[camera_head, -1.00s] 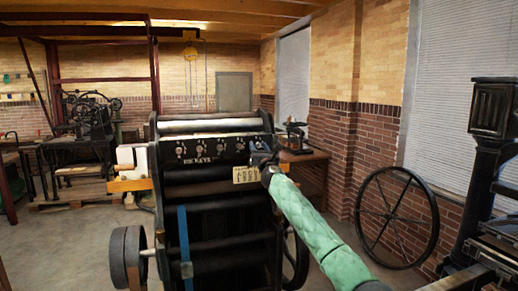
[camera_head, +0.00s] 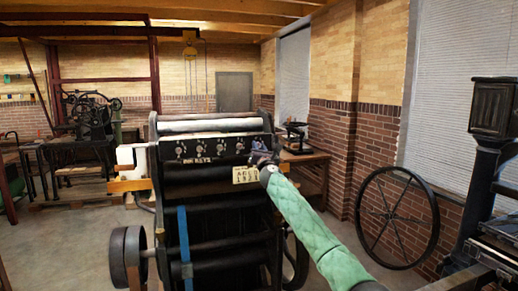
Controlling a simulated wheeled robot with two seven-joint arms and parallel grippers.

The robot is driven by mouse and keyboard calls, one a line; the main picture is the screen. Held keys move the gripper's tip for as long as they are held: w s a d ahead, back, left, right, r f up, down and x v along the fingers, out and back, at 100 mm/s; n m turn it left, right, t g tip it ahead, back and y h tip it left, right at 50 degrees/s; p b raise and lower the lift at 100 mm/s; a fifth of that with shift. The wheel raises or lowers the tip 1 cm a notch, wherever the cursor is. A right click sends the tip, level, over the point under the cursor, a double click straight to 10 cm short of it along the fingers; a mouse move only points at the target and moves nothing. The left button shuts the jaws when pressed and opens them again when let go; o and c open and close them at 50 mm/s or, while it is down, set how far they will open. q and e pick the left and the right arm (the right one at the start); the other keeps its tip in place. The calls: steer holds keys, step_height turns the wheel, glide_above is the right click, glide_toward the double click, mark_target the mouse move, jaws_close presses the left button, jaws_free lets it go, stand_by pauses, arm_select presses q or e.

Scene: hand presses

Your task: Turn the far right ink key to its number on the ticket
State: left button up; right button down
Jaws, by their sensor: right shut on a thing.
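The black press (camera_head: 215,205) stands in front of me with a row of ink keys on its dark panel marked "INK KEYS" (camera_head: 196,160). Several round key knobs (camera_head: 200,149) show along the panel. The far right key is hidden behind my right gripper (camera_head: 259,158), which is at the panel's right end and shut on that key. A pale ticket (camera_head: 246,174) hangs just below the gripper; its printed figures are too small to read surely. My right arm, in a green sleeve, comes in from the lower right. My left gripper is not in view.
A large spoked wheel (camera_head: 397,217) leans by the brick wall at the right. A black press with a column (camera_head: 492,125) stands at the far right. A wooden table (camera_head: 303,157) is behind the press. Open floor (camera_head: 75,240) lies at the left.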

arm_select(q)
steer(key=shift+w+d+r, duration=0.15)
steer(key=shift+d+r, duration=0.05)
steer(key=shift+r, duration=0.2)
arm_select(e)
steer(key=m+h, duration=0.2)
steer(key=m, duration=0.2)
steer(key=m+h, duration=0.2)
steer(key=m, duration=0.3)
steer(key=shift+a+g, duration=0.15)
steer(key=shift+g, duration=0.15)
steer(key=shift+m+h, duration=0.3)
steer(key=shift+m, duration=0.2)
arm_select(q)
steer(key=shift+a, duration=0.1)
arm_select(e)
steer(key=c, duration=1.2)
jaws_free()
steer(key=shift+c, duration=0.2)
steer(key=shift+s, duration=0.1)
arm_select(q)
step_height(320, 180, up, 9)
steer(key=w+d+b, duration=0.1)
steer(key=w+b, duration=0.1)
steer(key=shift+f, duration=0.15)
arm_select(e)
steer(key=v, duration=0.7)
steer(key=shift+s, duration=0.3)
